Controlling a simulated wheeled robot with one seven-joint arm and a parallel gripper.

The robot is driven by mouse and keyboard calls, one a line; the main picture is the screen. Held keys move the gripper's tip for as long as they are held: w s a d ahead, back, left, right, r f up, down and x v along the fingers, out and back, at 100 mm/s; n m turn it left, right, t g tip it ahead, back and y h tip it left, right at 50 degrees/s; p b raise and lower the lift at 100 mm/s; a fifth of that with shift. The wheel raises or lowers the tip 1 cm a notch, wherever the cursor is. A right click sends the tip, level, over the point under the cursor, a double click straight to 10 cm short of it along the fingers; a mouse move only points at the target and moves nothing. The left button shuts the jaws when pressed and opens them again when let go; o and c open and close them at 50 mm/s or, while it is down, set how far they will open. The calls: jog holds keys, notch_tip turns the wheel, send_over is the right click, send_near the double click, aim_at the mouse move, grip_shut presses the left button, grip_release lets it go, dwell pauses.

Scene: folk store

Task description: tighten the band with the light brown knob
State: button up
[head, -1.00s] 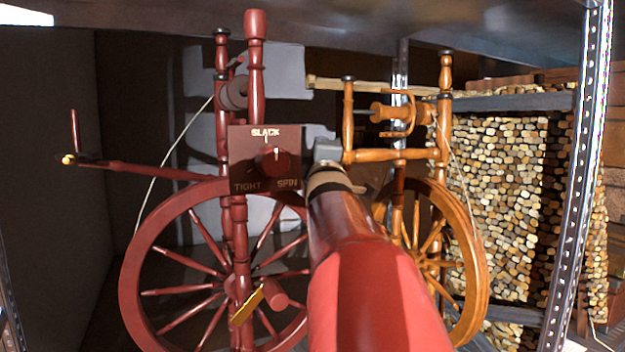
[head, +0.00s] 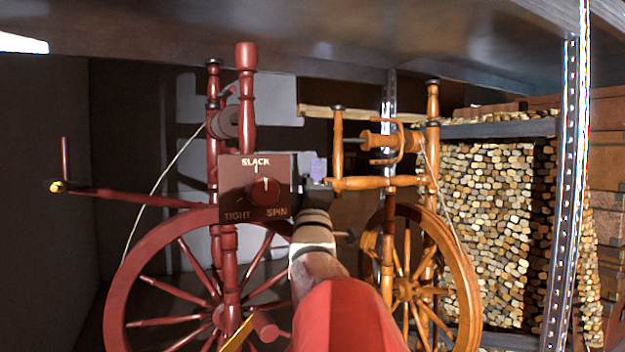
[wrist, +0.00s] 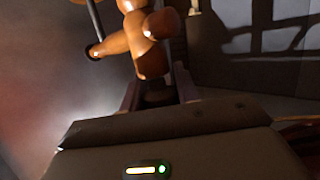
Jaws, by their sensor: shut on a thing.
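The light brown spinning wheel (head: 470,290) stands right of centre in the head view, with a pale band (head: 447,200) running from its flyer down to the wheel. The light brown knob (wrist: 152,62) is at the left end of its crossbar (head: 380,183). My gripper (head: 320,186) is at that end, and in the wrist view its fingers (wrist: 157,92) are on either side of the knob's lower end, shut on it. The gripped part is mostly hidden by the gripper.
A dark red spinning wheel (head: 125,290) stands close on the left. Its panel (head: 236,185), marked SLACK, TIGHT and SPIN, carries a red dial (head: 264,191) beside my gripper. A metal post (head: 566,190) and stacked logs (head: 490,210) stand right. A shelf (head: 300,40) hangs overhead.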

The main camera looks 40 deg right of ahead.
jog(key=o, duration=1)
jog(key=shift+v, duration=3.9)
jog(key=shift+c, duration=0.2)
